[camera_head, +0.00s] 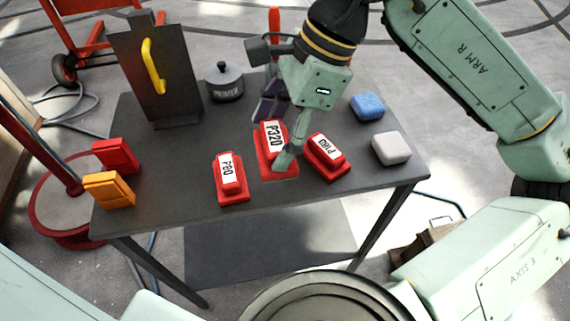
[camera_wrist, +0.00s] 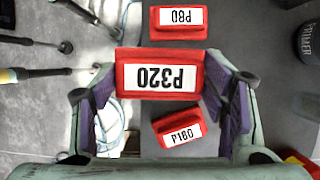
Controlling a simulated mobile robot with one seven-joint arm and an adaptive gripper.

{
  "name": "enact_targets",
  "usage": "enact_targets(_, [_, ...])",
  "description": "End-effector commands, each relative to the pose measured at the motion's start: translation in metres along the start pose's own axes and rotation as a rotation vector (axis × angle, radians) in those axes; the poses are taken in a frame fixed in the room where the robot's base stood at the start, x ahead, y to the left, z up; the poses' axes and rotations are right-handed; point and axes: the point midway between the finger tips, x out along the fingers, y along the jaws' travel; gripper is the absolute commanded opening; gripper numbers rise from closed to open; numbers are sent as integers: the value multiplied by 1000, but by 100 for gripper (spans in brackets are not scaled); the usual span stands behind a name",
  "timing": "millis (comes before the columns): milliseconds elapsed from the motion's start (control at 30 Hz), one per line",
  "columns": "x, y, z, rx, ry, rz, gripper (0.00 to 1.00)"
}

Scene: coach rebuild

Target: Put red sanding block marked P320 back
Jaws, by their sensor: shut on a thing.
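The red sanding block marked P320 (camera_head: 272,139) is between the fingers of my gripper (camera_head: 281,133), which is shut on it. In the wrist view the P320 block (camera_wrist: 160,75) lies between the two purple finger pads (camera_wrist: 160,93), label facing the camera. It looks larger there than the other blocks, so it appears held above the table. Red block P80 (camera_head: 229,178) is to its left and red block P180 (camera_head: 325,155) to its right, both on the dark table (camera_head: 190,190). One finger partly hides the P320 block's right side in the head view.
A blue block (camera_head: 367,106) and a grey block (camera_head: 391,148) sit at the table's right. A red box (camera_head: 116,156) and an orange box (camera_head: 109,190) are at its left edge. A dark upright with a yellow handle (camera_head: 153,66) and a primer tin (camera_head: 224,83) stand behind.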

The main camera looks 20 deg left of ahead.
Motion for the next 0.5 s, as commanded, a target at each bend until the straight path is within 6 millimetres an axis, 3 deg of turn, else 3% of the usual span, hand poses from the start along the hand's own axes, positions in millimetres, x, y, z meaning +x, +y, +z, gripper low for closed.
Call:
enact_targets(100, [20,45,10,-19,-9,-4,41])
enact_targets(300, [44,103,15,-14,5,-15,41])
enact_targets(400, [50,115,14,-7,13,-20,41])
enact_targets(500, [46,110,12,-2,12,-18,41])
